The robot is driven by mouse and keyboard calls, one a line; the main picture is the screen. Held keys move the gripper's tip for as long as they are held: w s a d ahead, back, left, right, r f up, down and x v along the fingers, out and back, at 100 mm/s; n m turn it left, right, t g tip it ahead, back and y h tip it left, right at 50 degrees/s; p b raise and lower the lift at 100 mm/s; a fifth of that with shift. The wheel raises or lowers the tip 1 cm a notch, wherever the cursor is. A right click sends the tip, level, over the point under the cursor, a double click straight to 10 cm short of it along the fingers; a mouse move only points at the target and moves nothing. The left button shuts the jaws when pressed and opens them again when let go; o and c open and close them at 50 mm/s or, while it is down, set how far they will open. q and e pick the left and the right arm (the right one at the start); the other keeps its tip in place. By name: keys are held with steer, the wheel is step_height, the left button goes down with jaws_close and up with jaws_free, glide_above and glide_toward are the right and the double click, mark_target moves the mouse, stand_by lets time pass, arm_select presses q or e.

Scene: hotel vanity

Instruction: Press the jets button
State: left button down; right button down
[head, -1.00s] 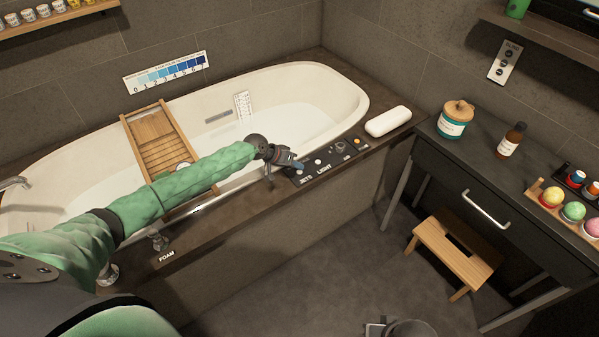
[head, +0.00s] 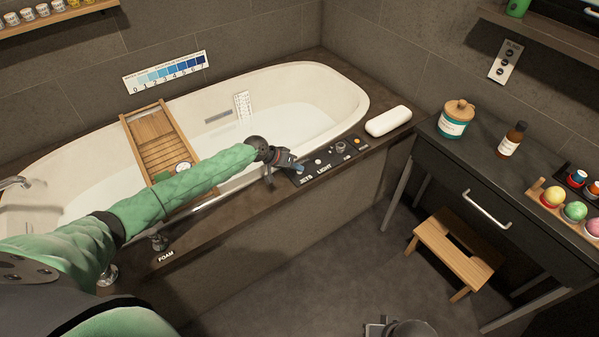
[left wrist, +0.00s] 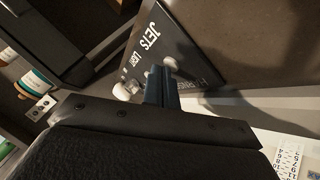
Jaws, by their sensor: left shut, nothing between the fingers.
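The dark control panel (head: 331,163) lies on the bath's front ledge, with the words JETS and LIGHT on it. The JETS label (left wrist: 152,35) shows clearly in the left wrist view. In the left wrist view the fingertips (left wrist: 163,72) are right beside a small pale button (left wrist: 171,63) near JETS. I cannot tell whether they touch it. Fingers hide the spot above JETS in the head view.
The white bathtub (head: 345,90) is behind the panel, with a wooden bath tray (head: 158,130) across it. A white pillow (head: 388,121) lies right of the panel. A dark vanity (head: 460,160) and wooden stool (head: 455,248) stand right. A grey part, probably my right gripper (head: 377,328), shows at the bottom edge.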

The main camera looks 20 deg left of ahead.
arm_select(q)
steer(key=shift+f, duration=0.15)
stand_by(0.4)
steer(key=shift+r+p, duration=0.5)
steer(key=shift+r, duration=0.3)
steer(key=shift+r+p, duration=1.75)
steer(key=shift+r, duration=0.75)
